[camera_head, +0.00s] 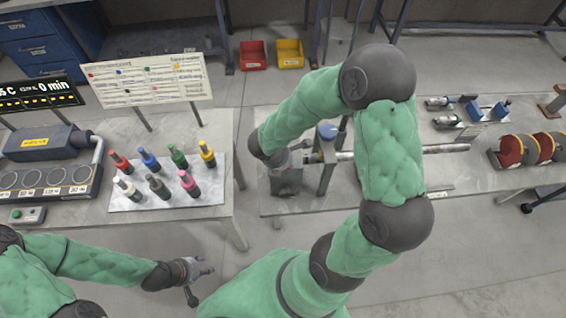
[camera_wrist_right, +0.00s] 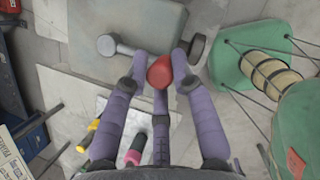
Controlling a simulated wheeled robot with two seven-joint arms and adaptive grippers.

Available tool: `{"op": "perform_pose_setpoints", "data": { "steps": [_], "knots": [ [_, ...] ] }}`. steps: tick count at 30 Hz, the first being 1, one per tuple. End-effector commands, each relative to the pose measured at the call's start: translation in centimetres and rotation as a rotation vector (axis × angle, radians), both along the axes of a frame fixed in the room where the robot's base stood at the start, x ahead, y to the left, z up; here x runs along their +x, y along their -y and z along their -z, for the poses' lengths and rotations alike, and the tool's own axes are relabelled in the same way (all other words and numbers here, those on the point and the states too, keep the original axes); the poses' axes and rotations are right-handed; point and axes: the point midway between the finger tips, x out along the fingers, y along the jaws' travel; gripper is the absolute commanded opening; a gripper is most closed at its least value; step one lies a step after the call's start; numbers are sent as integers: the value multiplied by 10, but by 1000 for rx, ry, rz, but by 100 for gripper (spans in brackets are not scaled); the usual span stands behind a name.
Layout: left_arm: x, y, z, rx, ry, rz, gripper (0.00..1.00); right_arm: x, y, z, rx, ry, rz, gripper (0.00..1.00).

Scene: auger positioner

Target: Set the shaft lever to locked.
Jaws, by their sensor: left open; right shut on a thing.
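The positioner (camera_head: 287,180) stands on the middle bench, a grey block with a long metal shaft (camera_head: 445,149) running right. A blue knob (camera_head: 327,131) shows at its upright. In the right wrist view the three purple fingers of my right gripper (camera_wrist_right: 161,62) are closed around a red knob (camera_wrist_right: 159,72), which seems to be the end of the shaft lever. The lever's arm and its locked mark cannot be made out. In the head view my right arm hides much of the positioner and its own gripper. My left gripper (camera_head: 203,269) is open and empty, in front of the left bench.
A metal handle (camera_wrist_right: 112,46) lies close left of the red knob. Several coloured bottles (camera_head: 148,160) stand on a pale mat on the left bench. Red and yellow bins (camera_head: 252,55) sit on the floor behind. Discs (camera_head: 511,151) stand at the far right.

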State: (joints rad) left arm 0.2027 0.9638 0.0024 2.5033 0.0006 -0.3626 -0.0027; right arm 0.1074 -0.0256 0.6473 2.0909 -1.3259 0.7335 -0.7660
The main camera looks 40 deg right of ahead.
Motion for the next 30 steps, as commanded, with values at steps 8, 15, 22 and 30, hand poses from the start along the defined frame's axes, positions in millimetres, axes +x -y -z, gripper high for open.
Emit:
{"op": "perform_pose_setpoints", "data": {
  "steps": [8, 15, 22, 30],
  "knots": [
    [0, 0, 0, 0, 0, 0, 46, -1, 5, -2, -11, -2, -12, 0],
    [0, 0, 0, 0, 0, 0, 46, -1, 6, -2, -11, 0, -10, 28],
    [0, 0, 0, 0, 0, 0, 46, -1, 5, -2, -9, -1, -11, 46],
    [0, 0, 0, 0, 0, 0, 46, -1, 3, -1, -6, -1, -12, 46]
  ]
}}
